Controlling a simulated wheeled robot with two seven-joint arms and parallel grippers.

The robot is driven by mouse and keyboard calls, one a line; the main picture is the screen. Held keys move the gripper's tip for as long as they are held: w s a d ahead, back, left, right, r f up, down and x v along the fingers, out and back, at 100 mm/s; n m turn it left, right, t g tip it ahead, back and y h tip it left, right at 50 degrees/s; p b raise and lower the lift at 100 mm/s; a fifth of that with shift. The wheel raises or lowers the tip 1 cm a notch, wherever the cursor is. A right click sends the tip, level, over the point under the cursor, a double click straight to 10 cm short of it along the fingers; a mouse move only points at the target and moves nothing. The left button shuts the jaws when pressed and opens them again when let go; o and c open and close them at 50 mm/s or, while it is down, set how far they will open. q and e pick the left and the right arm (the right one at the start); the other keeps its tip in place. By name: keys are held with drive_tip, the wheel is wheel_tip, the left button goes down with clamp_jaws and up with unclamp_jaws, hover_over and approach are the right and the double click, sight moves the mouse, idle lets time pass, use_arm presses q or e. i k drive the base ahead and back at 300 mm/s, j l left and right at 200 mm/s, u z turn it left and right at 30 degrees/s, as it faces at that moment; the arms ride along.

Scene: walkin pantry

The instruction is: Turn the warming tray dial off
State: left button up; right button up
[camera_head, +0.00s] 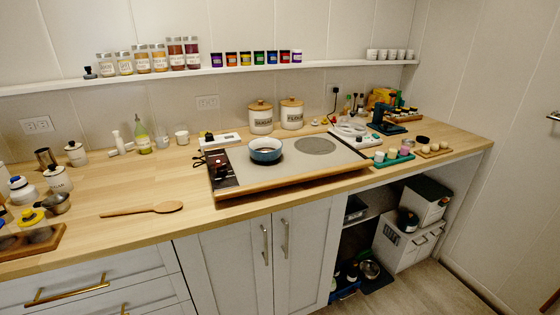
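The warming tray (336,160) sits on the wooden counter in the middle of the head view. It has a pale top with a grey round zone (315,146) and a wooden front edge. A dark control panel (221,174) runs along its left end. Small light and reddish details show on the panel, but the dial and its setting are too small to tell. A blue bowl (265,153) stands on the tray just right of the panel. Neither of my grippers is in view.
A wooden spoon (145,209) lies on the counter left of the tray. Two white canisters (260,118) and a white box (217,140) stand behind it. A green tray (393,158) with small items is at its right. The counter in front of the panel is clear.

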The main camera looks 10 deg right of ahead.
sight(222, 170)
drive_tip(key=i+l+u, duration=0.2)
drive_tip(key=l, duration=0.2)
drive_tip(key=i+l+u, duration=0.2)
drive_tip(key=l, duration=0.2)
drive_tip(key=i+l+u, duration=0.2)
drive_tip(key=l, duration=0.2)
drive_tip(key=i+l+u, duration=0.2)
drive_tip(key=l, duration=0.3)
drive_tip(key=l+u, duration=0.15)
drive_tip(key=l, duration=0.3)
drive_tip(key=i+l+u, duration=0.2)
drive_tip(key=l, duration=0.3)
drive_tip(key=k, duration=0.1)
